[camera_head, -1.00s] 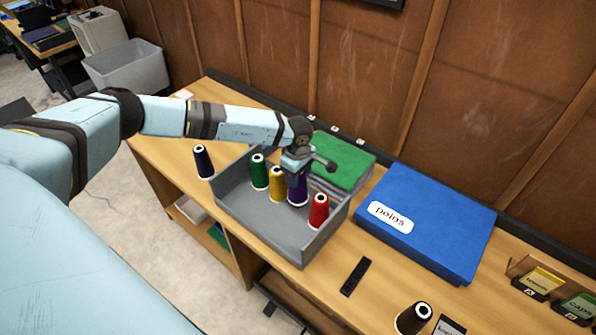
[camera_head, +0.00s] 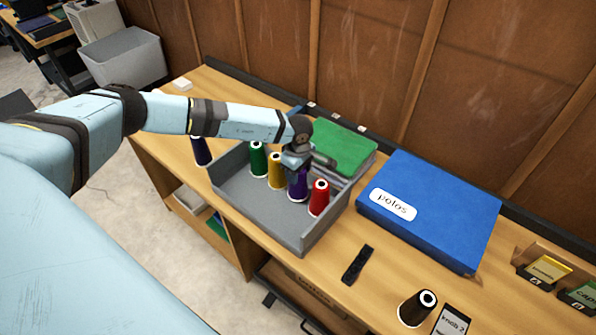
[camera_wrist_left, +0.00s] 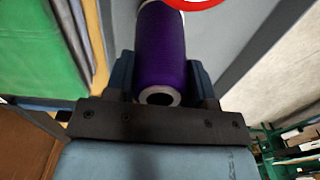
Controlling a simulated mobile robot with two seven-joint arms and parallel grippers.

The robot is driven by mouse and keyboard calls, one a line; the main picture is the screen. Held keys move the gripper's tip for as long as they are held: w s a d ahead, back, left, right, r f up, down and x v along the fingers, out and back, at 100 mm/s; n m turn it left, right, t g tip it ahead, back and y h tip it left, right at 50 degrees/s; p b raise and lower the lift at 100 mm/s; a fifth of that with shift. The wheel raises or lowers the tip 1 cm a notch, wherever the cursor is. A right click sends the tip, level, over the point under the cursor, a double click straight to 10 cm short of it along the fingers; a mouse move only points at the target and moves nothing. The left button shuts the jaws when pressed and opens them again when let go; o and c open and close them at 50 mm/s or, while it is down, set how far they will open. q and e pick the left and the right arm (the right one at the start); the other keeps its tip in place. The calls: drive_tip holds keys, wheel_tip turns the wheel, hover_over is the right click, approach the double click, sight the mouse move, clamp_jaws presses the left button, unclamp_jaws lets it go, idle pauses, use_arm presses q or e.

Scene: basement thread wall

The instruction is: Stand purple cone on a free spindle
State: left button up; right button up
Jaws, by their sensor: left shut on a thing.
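The purple cone (camera_head: 298,187) is upright at the grey tray (camera_head: 250,205), between the yellow cone (camera_head: 277,171) and the red cone (camera_head: 319,198). My left gripper (camera_head: 298,168) is shut on its upper end from above. In the left wrist view the purple cone (camera_wrist_left: 162,45) sits between the two fingers (camera_wrist_left: 161,80), its top hole facing the camera. I cannot tell whether its base touches the tray floor. No free spindle can be made out. My right gripper is not in view.
A green cone (camera_head: 258,160) is in the tray; a dark cone (camera_head: 201,151) stands left of it. A green folded stack (camera_head: 342,150) lies behind and a blue box (camera_head: 428,210) lies right. A black cone (camera_head: 417,308) stands at the front right.

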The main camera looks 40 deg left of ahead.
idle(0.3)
use_arm(q)
drive_tip(key=shift+f, duration=0.15)
drive_tip(key=shift+f, duration=0.15)
drive_tip(key=o, duration=1.3)
